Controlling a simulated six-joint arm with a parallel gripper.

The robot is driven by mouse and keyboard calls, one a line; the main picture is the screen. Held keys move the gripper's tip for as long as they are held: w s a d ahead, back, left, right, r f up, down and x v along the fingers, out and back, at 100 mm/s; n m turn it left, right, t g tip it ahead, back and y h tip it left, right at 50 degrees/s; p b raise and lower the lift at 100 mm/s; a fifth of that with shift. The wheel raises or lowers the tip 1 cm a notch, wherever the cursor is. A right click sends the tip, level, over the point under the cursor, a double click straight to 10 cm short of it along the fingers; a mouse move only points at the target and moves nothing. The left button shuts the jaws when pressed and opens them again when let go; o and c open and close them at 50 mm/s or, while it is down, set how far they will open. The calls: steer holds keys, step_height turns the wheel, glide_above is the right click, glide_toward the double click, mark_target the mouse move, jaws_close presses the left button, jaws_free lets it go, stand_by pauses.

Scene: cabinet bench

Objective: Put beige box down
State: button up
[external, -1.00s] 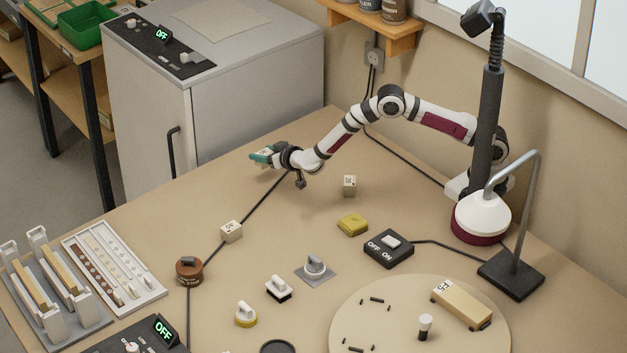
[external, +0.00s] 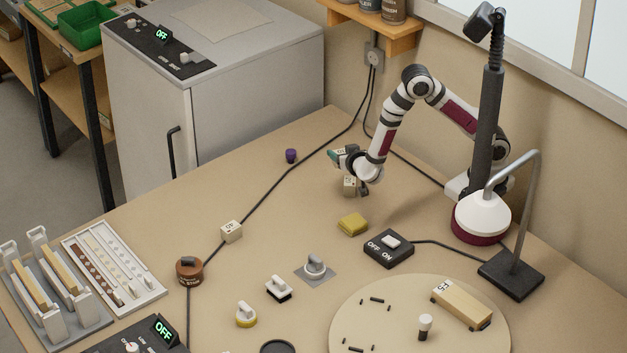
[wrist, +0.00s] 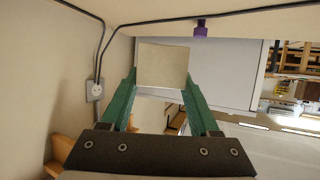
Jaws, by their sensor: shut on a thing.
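My gripper (external: 342,154) has green fingers and is shut on a beige box (wrist: 163,66). In the wrist view the box sits between the fingertips, showing a plain square face. In the external view the held box is small and partly hidden by the fingers.
A purple object (external: 291,156) stands on the table near the cabinet (external: 240,110). A yellow block (external: 353,224) and an OFF/ON switch box (external: 388,248) lie in front of the arm. A lamp (external: 511,275) is at right. The table between the purple object and the yellow block is clear.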

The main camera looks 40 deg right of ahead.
steer(key=a+f, duration=0.2)
steer(key=a, duration=0.1)
steer(key=s+a+f, duration=0.1)
steer(key=a, duration=0.2)
steer(key=a+f, duration=0.2)
steer(key=a, duration=0.1)
steer(key=shift+s+a+f, duration=0.1)
steer(key=shift+s+f, duration=0.05)
steer(key=shift+f, duration=0.15)
steer(key=shift+a+f, duration=0.2)
steer(key=shift+f, duration=0.9)
steer(key=shift+a+f, duration=0.15)
steer(key=shift+f, duration=0.95)
steer(key=o, duration=1.4)
steer(key=shift+f, duration=0.15)
steer(key=shift+o, duration=0.2)
